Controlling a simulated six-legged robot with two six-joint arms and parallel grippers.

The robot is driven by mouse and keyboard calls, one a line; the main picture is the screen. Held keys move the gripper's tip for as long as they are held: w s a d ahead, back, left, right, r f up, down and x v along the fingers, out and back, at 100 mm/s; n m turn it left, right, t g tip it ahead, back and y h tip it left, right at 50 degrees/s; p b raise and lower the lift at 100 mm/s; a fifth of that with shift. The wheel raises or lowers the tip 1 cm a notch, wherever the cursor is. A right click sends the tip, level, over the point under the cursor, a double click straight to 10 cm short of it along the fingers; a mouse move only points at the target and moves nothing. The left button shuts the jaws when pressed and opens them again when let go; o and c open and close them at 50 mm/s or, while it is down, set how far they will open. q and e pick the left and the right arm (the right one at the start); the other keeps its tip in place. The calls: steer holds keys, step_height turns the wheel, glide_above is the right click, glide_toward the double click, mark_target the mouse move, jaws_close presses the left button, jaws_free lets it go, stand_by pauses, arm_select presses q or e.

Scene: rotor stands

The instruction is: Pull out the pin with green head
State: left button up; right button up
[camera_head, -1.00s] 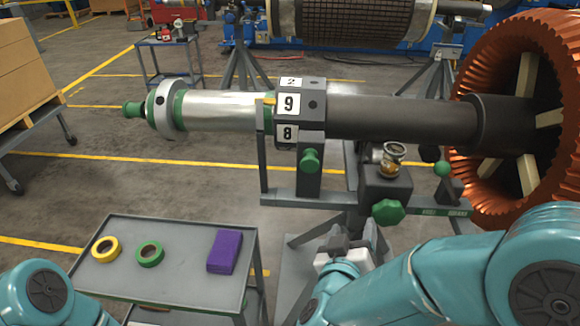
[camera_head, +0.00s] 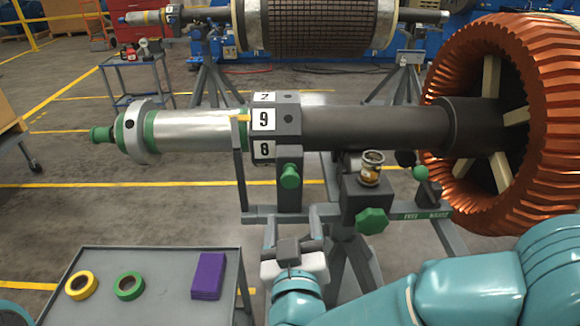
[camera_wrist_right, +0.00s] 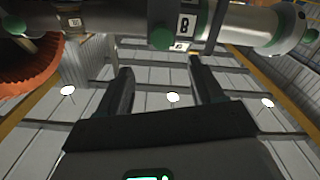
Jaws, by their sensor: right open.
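The green-headed pin (camera_head: 290,177) sits under the numbered block (camera_head: 276,119) on the shaft, its round head showing against the grey stand bracket. In the right wrist view the green head (camera_wrist_right: 162,38) is beyond the fingertips, between them in line. My right gripper (camera_head: 293,214) is open and empty, fingers pointing up, below the pin and apart from it. Its fingers also show in the right wrist view (camera_wrist_right: 158,66). My left gripper is out of view; only a bit of teal arm shows at the bottom left.
A larger green knob (camera_head: 372,221) and a small green ball (camera_head: 420,173) are right of the pin. The copper-coloured ring (camera_head: 510,120) is at right. A grey cart (camera_head: 150,262) holds yellow tape, green tape and a purple block.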

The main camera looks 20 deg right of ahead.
mark_target(290, 182)
steer(key=p+x, duration=0.7)
steer(key=x, duration=0.5)
steer(key=shift+w+a+f, duration=0.1)
steer(key=shift+w+f, duration=0.05)
steer(key=shift+w, duration=0.1)
steer(key=shift+c, duration=0.4)
